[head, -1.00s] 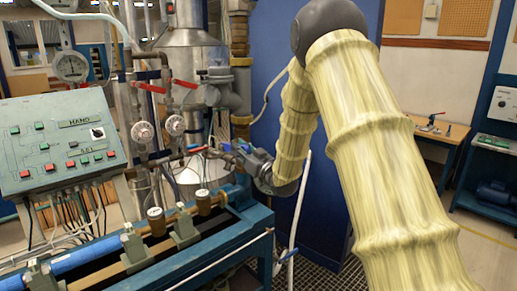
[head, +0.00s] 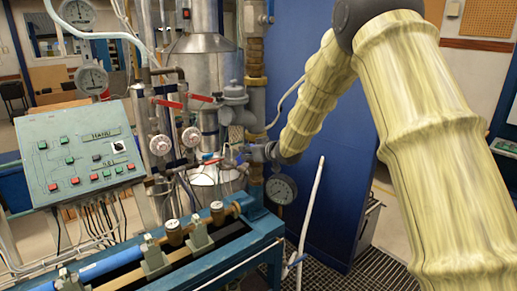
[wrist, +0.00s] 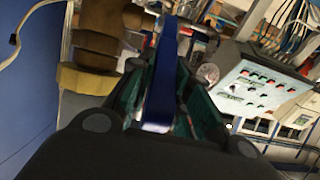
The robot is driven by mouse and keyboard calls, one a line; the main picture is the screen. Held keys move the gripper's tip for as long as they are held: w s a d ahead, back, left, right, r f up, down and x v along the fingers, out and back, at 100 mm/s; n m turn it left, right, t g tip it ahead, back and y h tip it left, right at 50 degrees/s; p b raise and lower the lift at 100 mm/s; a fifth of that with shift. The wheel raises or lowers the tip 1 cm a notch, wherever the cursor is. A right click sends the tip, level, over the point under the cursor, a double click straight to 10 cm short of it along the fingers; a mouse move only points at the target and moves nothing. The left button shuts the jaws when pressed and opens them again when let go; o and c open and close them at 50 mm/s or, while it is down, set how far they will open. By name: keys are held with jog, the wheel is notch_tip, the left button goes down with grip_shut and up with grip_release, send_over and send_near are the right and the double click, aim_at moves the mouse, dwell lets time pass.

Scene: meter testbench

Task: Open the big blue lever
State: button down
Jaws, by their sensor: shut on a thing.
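The big blue lever (wrist: 162,75) runs upright through the middle of the wrist view, between the fingers of my gripper (wrist: 158,92). The green-lined fingers lie close on both sides of it, so my gripper is shut on the lever. In the head view my gripper (head: 238,154) is small, at the pipework beside the silver vessel. The lever is mostly hidden there by the gripper and pipes.
A control panel (head: 85,158) with red and green buttons stands at the left. A blue bench frame (head: 215,250) with brass meters lies in front. A round gauge (head: 281,189) is just below my wrist. A blue wall panel (head: 335,150) stands behind my arm.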

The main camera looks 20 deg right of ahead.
jog(key=shift+w+a+r+g+h+p, duration=0.15)
jog(key=shift+w+r+g+h+p, duration=0.15)
jog(key=shift+w+r+g+p, duration=0.35)
jog(key=shift+r, duration=0.1)
jog(key=shift+w+g+b, duration=0.2)
jog(key=shift+g+b, duration=0.15)
jog(key=shift+g, duration=0.1)
jog(key=shift+w+a+r, duration=0.1)
jog(key=b, duration=0.1)
jog(key=w+g+b, duration=0.1)
jog(key=b, duration=0.1)
jog(key=shift+a+r+h, duration=0.2)
jog(key=shift+r+h, duration=0.05)
jog(key=shift+h, duration=0.15)
jog(key=shift+w+g+b, duration=0.1)
jog(key=shift+g+b, duration=0.2)
jog(key=shift+b, duration=0.35)
jog(key=shift+w+a+r+g+b, duration=0.15)
jog(key=shift+w+r+g+b, duration=0.2)
jog(key=shift+b, duration=0.4)
jog(key=c, duration=1.3)
grip_release()
jog(key=shift+s+f, duration=0.1)
jog(key=shift+f, duration=0.1)
